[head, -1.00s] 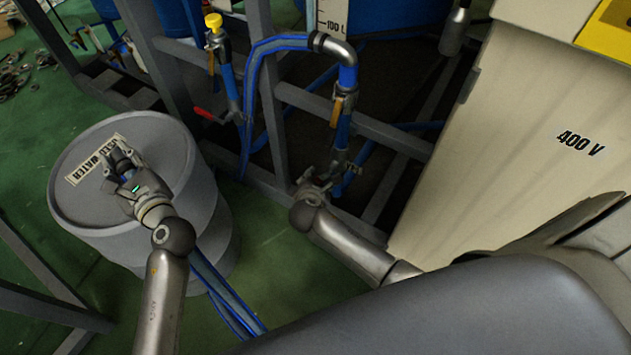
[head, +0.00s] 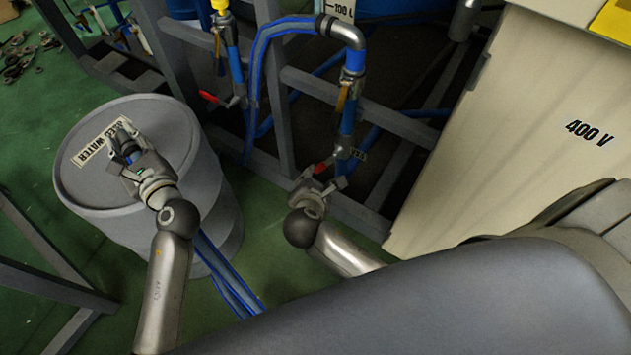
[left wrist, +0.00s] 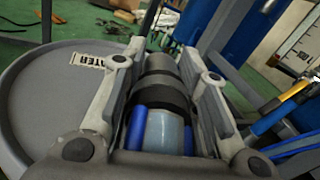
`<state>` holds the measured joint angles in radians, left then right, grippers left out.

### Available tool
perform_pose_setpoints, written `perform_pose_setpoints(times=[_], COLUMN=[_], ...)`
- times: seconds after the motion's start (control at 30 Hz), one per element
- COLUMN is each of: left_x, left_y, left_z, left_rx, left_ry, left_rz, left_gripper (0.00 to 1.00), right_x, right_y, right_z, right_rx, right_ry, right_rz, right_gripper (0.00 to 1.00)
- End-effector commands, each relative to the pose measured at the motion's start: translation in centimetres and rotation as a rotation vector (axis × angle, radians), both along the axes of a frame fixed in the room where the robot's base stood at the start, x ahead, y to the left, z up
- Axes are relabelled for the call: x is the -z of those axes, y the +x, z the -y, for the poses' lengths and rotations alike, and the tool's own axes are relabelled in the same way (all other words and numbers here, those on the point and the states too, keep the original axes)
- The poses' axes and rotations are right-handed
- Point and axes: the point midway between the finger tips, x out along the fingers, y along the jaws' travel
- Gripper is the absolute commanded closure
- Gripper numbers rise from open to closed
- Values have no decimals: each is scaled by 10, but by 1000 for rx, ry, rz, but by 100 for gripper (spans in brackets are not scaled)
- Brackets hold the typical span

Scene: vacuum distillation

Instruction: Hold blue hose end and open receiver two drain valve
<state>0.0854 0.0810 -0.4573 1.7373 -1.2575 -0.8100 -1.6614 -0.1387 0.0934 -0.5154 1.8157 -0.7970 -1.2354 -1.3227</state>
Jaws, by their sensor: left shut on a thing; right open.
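The blue hose end (left wrist: 163,110) shows in the left wrist view as a grey, black and pale blue fitting between the fingers of my left gripper (head: 124,143). That gripper is shut on it, over the lid of the grey used-water drum (head: 85,190). My right gripper (head: 322,181) is open, low by the blue pipe (head: 347,122). A red valve handle (head: 323,165) shows right at its fingers; I cannot tell whether they touch. The fingers partly hide the valve body, and the handle's exact position is unclear.
Another red-handled valve (head: 215,98) sits on the pipe to the left. Grey frame beams (head: 360,105) stand behind the right gripper. A beige 400 V cabinet (head: 500,130) is to the right. Blue hoses (head: 226,275) run along the green floor beside the drum.

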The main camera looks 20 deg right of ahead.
Motion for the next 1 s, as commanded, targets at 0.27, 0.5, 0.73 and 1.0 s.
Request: perform_pose_setpoints(times=[0.27, 0.5, 0.73, 1.0], left_x=[2, 2, 1, 0], left_y=[0, 0, 0, 0], left_z=[1, 1, 1, 1], left_rx=[3, 3, 3, 1], left_ry=[-3, -3, -3, -1], left_rz=[-3, -3, -2, 0], left_gripper=[100, 68, 47, 47], right_x=[-4, -3, -3, -3], right_y=[-4, -3, -3, -3], right_z=[-2, -2, -2, -2], right_rx=[-1, -1, 0, 0], right_ry=[0, 0, 1, 1], right_rz=[1, 1, 1, 1], right_gripper=[59, 59, 59, 59])
